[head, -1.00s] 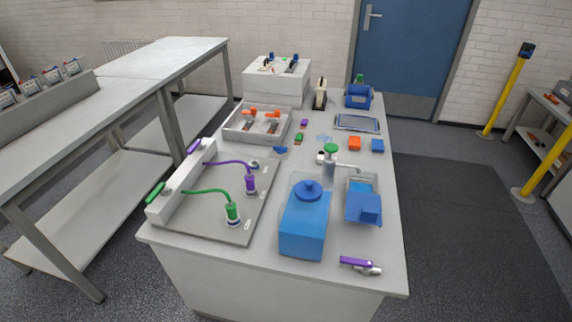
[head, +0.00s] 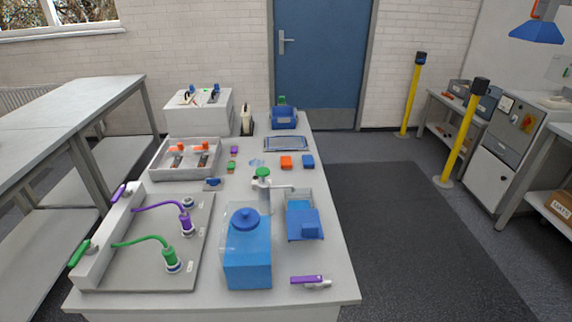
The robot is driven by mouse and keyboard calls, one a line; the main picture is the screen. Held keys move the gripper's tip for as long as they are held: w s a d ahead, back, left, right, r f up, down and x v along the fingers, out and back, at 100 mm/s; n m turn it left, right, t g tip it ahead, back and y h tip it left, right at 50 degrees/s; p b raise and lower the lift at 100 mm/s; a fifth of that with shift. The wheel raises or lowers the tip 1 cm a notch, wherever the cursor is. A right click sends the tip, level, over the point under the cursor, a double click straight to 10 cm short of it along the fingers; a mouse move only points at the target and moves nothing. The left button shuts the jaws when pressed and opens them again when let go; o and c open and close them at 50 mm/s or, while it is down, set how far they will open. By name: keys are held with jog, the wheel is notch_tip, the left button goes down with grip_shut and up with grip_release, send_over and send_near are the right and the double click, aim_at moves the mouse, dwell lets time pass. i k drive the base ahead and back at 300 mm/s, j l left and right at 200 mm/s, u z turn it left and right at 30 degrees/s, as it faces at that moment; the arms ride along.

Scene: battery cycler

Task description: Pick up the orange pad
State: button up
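The orange pad (head: 286,162) is a small orange block lying on the white table (head: 335,262), right of its middle and toward the back. A blue pad (head: 308,161) of similar size lies just to its right. A flat grey-blue tray (head: 285,144) lies behind it. My gripper is not visible in the head view, so its state and place cannot be seen.
A pump bottle with a green top (head: 263,190), a blue jar (head: 248,253) and a blue-lidded box (head: 303,223) stand in front of the pad. A grey tray with orange-handled items (head: 186,158) is to the left. Dark floor mat (head: 400,220) lies right.

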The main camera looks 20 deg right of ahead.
aim_at(286, 162)
jog(key=z, duration=0.9)
jog(key=i+l+z, duration=0.25)
jog(key=i, duration=0.35)
jog(key=i+z, duration=0.25)
jog(key=i, duration=2.35)
jog(key=i+u, duration=0.15)
jog(key=i, duration=0.35)
jog(key=i+l+u, duration=0.1)
jog(key=i, duration=0.45)
jog(key=i+l+u, duration=0.15)
jog(key=i, duration=0.35)
jog(key=u, duration=3.75)
jog(key=i+l, duration=0.1)
jog(key=i, duration=0.3)
